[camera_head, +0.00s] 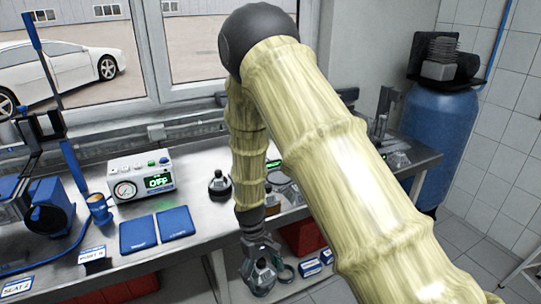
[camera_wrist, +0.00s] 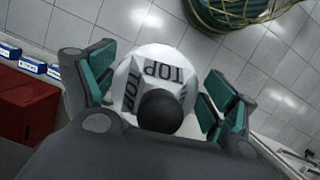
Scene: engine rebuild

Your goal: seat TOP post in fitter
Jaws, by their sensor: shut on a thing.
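The TOP post (camera_wrist: 150,72) shows in the wrist view as a pale faceted body marked TOP on several faces, with a dark round knob. My gripper (camera_wrist: 162,88) has its teal-padded fingers on both sides of it and is shut on it. In the head view my gripper (camera_head: 261,262) hangs low in front of the bench, holding the post (camera_head: 262,281) above the floor side. I cannot tell for certain which thing is the fitter; a black and blue device (camera_head: 40,205) with a raised blue lever stands at the left of the bench.
A similar dark-knobbed piece (camera_head: 219,186) stands on the steel bench (camera_head: 190,262). Near it are a gauge box (camera_head: 141,176) with a lit display, blue pads (camera_head: 137,234) and a blue cup (camera_head: 98,208). A red box (camera_head: 303,236) and small blue boxes (camera_head: 309,268) sit lower down.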

